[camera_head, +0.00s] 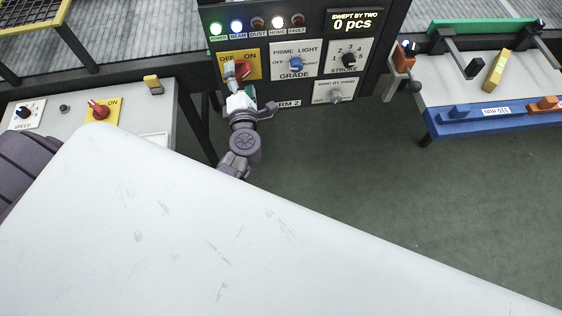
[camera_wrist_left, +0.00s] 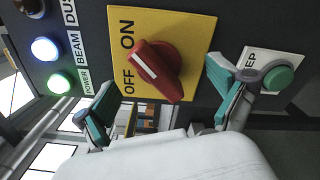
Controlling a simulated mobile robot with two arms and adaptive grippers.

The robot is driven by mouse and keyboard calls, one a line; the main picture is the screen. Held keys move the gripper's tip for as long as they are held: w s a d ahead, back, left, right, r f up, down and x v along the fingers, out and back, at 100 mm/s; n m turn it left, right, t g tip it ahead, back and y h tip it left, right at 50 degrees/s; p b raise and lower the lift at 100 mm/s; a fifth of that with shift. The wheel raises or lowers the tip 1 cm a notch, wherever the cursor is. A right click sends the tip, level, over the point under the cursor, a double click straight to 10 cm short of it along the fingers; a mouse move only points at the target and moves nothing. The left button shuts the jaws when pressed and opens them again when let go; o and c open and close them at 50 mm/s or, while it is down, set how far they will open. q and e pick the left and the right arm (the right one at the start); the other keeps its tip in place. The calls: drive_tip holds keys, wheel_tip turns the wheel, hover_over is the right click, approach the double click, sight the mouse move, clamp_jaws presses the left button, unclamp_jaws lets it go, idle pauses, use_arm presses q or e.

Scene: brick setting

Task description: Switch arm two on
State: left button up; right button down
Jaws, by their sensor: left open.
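The red rotary switch (camera_head: 245,69) sits on a yellow OFF/ON plate (camera_head: 232,57) on the dark panel, above a label partly reading "RM 2" (camera_head: 289,103). In the left wrist view the red switch (camera_wrist_left: 157,68) is large, and its white mark points towards ON. My left gripper (camera_head: 240,78) is at the switch in the head view. In the wrist view its two teal-padded fingers (camera_wrist_left: 160,78) are spread on either side of the knob, with gaps visible; I see no firm contact. My right gripper is not in view.
The POWER lamp (camera_head: 216,28) glows green; BEAM and HOME are lit, DUST and FAULT dark. A blue GRADE knob (camera_head: 296,64) and black STROKE knob (camera_head: 349,60) are to the right. Another red switch (camera_head: 98,109) is on the left console. Green floor lies open at right.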

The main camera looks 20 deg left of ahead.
use_arm(q)
drive_tip(key=n+b, duration=0.2)
drive_tip(key=f+n+b, duration=0.1)
drive_tip(key=n+b, duration=0.1)
drive_tip(key=shift+b, duration=0.35)
drive_tip(key=d+b+v, duration=0.1)
drive_tip(key=b+v, duration=0.1)
drive_tip(key=v, duration=1.2)
drive_tip(key=w+d+f+m+h+p, duration=0.1)
drive_tip(key=d+f+m+h, duration=0.3)
drive_tip(key=f+m, duration=0.3)
drive_tip(key=w+d+f+m+h+p, duration=0.1)
drive_tip(key=w+d+f+m+h, duration=0.15)
drive_tip(key=f+m, duration=0.45)
drive_tip(key=s+d+f+m+g+h, duration=0.1)
drive_tip(key=s+f+m, duration=0.1)
drive_tip(key=f, duration=0.3)
drive_tip(key=s+d+f+m+g+h, duration=0.1)
drive_tip(key=s+f+m, duration=0.1)
drive_tip(key=f+m, duration=0.2)
drive_tip(key=s+d+f+m+g+h+p, duration=0.1)
drive_tip(key=s+d+f+m+h, duration=0.1)
drive_tip(key=f, duration=0.5)
drive_tip(key=shift+s+m, duration=0.6)
drive_tip(key=shift+m, duration=0.1)
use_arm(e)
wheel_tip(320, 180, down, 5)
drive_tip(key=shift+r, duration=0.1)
use_arm(q)
drive_tip(key=shift+f, duration=0.1)
